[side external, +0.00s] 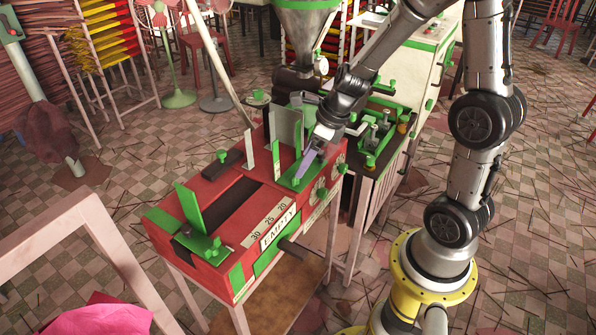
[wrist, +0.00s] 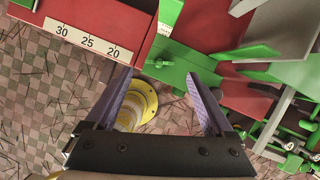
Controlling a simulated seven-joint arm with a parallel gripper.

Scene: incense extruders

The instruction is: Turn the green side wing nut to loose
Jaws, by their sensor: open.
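My gripper (side external: 308,165) is open and empty, above the right end of the red machine (side external: 210,190). Its two purple fingers stand wide apart in the wrist view (wrist: 158,80), with a green plate (wrist: 180,66) and floor beyond them. Small green knobs on the machine's side face, near round dials, look like side wing nuts: one at the right end (side external: 342,168), another lower (side external: 321,193). I cannot tell which is the task's nut or how its wings are turned. No finger visibly touches either.
A printed scale (side external: 268,222) and an upright green plate (side external: 190,208) are on the machine's left part. Upright grey plates (side external: 285,128) stand close behind my gripper. A green fixture table (side external: 380,135) stands to the right. A pink cloth (side external: 100,316) lies at lower left.

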